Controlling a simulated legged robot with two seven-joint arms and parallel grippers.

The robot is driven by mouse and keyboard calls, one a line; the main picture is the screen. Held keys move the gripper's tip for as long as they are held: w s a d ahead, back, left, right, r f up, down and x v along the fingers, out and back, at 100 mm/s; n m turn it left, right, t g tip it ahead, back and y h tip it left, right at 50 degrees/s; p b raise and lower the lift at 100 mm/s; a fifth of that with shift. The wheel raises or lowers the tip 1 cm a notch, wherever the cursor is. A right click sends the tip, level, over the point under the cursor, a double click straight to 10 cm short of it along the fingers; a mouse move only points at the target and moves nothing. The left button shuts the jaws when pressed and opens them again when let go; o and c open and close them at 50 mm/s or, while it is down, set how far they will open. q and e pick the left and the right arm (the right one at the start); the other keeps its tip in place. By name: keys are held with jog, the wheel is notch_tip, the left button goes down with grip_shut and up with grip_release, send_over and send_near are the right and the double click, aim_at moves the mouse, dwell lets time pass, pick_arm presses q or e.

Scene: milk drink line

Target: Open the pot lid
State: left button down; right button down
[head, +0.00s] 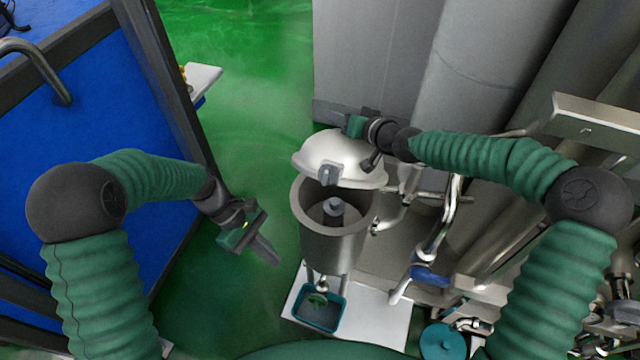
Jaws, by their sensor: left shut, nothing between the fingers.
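The metal pot (337,238) stands upright in the middle of the view. Its domed silver lid (338,152) is raised and tilted at the far side of the rim, with a latch at its front edge. The pot's mouth is uncovered and a grey fitting (334,209) shows inside. My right gripper (357,126) is behind the lid at its upper right; its fingertips are hidden, so I cannot tell if it touches or holds the lid. My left gripper (268,252) is shut and empty, to the left of the pot and apart from it.
A teal bin (320,311) sits below the pot on a white base (374,322). Metal pipes, a blue-handled valve (430,275) and large grey tanks (484,60) crowd the right. A blue panel with a dark frame (98,100) stands left. Green floor (240,90) is open between.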

jog(key=shift+w+d, duration=0.1)
pick_arm(q)
jog(key=w+d+r+n+g+h, duration=0.15)
jog(key=w+r+n+h, duration=0.35)
jog(key=w+n+h, duration=0.75)
pick_arm(e)
jog(key=shift+r, duration=0.1)
pick_arm(q)
jog(key=s+d+r+m, duration=0.1)
jog(key=d+r, duration=0.4)
jog(key=d, duration=0.5)
jog(key=shift+s+d+r+m+t+h, duration=0.25)
jog(key=shift+s+m+t+h, duration=0.1)
jog(key=shift+s+h, duration=0.15)
jog(key=shift+w+d+r, duration=0.1)
jog(key=shift+w+r, duration=0.5)
jog(key=shift+r, duration=0.15)
pick_arm(e)
jog(key=shift+f, duration=0.25)
